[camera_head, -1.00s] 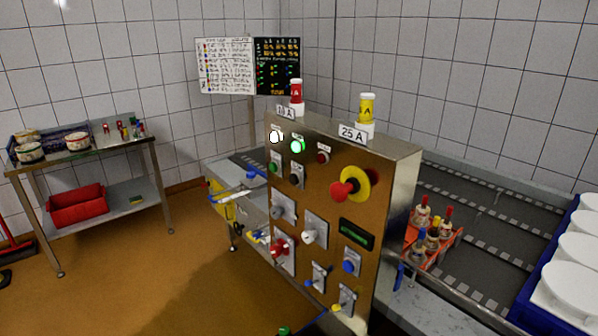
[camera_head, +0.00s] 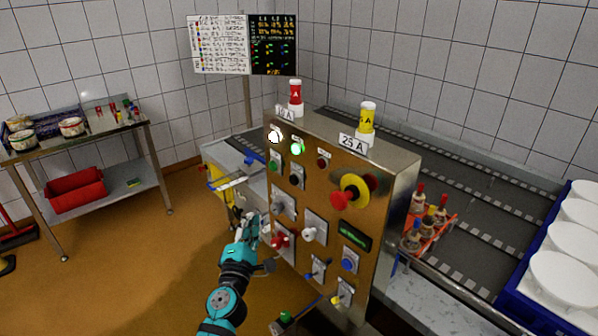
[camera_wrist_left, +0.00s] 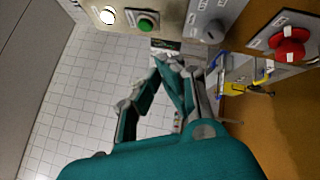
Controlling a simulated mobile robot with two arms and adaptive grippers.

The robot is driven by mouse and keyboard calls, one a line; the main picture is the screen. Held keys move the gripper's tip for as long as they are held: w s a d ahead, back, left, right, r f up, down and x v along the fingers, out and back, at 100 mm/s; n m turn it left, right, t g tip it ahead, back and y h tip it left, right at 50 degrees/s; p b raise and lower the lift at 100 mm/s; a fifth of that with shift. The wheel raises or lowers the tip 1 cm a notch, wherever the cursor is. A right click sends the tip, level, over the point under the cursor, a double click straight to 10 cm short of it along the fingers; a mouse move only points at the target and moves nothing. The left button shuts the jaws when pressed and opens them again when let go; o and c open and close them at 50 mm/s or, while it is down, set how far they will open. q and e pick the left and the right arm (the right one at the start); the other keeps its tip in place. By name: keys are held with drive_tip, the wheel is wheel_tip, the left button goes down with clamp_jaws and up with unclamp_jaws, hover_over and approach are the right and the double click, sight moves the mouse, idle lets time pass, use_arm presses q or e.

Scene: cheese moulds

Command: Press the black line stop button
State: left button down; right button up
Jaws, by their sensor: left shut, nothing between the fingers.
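The steel control panel (camera_head: 325,255) stands in the middle of the head view. The black button (camera_head: 297,175) is on its upper left, below the lit green lamp (camera_head: 297,149) and right of the green button (camera_head: 274,166). My left gripper (camera_head: 250,222) is shut and empty, in front of the panel's left edge, lower than the black button and apart from it. In the left wrist view its fingers (camera_wrist_left: 178,68) are together, with the green button (camera_wrist_left: 147,22) and a grey selector (camera_wrist_left: 213,22) beyond. The black button does not show there. My right gripper is out of view.
A red mushroom knob on a yellow disc (camera_head: 352,191) sticks out at the panel's right. A red switch (camera_head: 281,240) is beside my left gripper. A conveyor (camera_head: 470,210) runs behind right.

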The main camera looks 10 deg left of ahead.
sight(294, 180)
use_arm(q)
drive_tip(key=r, duration=0.1)
drive_tip(key=r+n, duration=0.1)
drive_tip(key=r, duration=0.1)
drive_tip(key=r+n, duration=0.1)
drive_tip(key=r, duration=0.1)
drive_tip(key=shift+w+a+r+t, duration=0.1)
drive_tip(key=shift+w+r+t, duration=0.1)
drive_tip(key=shift+w+t, duration=0.15)
drive_tip(key=w+d+b, duration=0.3)
drive_tip(key=w+d, duration=0.2)
drive_tip(key=w, duration=0.2)
drive_tip(key=shift+d, duration=0.3)
drive_tip(key=shift+d, duration=0.1)
idle(1.1)
drive_tip(key=shift+w+d, duration=0.15)
drive_tip(key=shift+w, duration=0.1)
